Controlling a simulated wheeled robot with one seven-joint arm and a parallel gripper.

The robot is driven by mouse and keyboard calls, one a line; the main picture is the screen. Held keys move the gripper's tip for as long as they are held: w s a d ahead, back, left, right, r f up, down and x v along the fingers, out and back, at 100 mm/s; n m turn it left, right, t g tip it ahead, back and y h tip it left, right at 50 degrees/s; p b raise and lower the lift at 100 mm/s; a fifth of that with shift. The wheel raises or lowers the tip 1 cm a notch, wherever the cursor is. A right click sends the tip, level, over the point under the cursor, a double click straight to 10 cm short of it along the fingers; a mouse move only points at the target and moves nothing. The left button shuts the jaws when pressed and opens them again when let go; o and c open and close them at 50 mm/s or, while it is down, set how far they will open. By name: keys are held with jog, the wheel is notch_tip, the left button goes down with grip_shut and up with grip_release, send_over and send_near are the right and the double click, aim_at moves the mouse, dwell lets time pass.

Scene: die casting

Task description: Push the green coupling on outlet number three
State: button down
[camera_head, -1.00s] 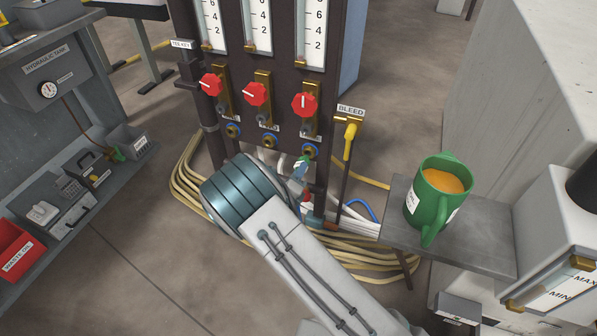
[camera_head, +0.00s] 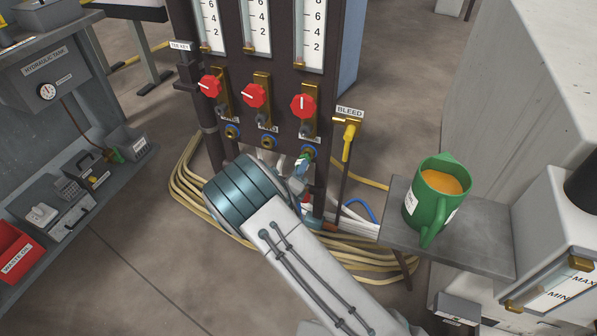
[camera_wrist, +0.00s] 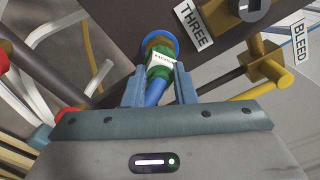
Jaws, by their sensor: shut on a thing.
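The green coupling (camera_wrist: 165,71) carries a white label and has a blue hose (camera_wrist: 154,92) at its lower end. The coupling's upper end is at the brass mouth of outlet three (camera_wrist: 160,39), which has a blue ring. They look in line and touching; I cannot tell how deep the coupling sits. The plate THREE (camera_wrist: 193,25) is right of the outlet. In the head view the coupling (camera_head: 304,159) is just below outlet three, and my gripper (camera_head: 298,180) is partly hidden by my arm.
A yellow BLEED valve (camera_head: 349,140) is close on the right. A green mug (camera_head: 433,205) stands on a grey shelf (camera_head: 478,248). Coiled hoses (camera_head: 190,205) lie behind my arm.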

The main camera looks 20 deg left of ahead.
jog(key=shift+w, duration=0.75)
jog(key=c, duration=1.1)
grip_release()
jog(key=s+a+p, duration=0.1)
jog(key=s+p, duration=0.3)
jog(key=s, duration=0.9)
jog(key=shift+s, duration=0.35)
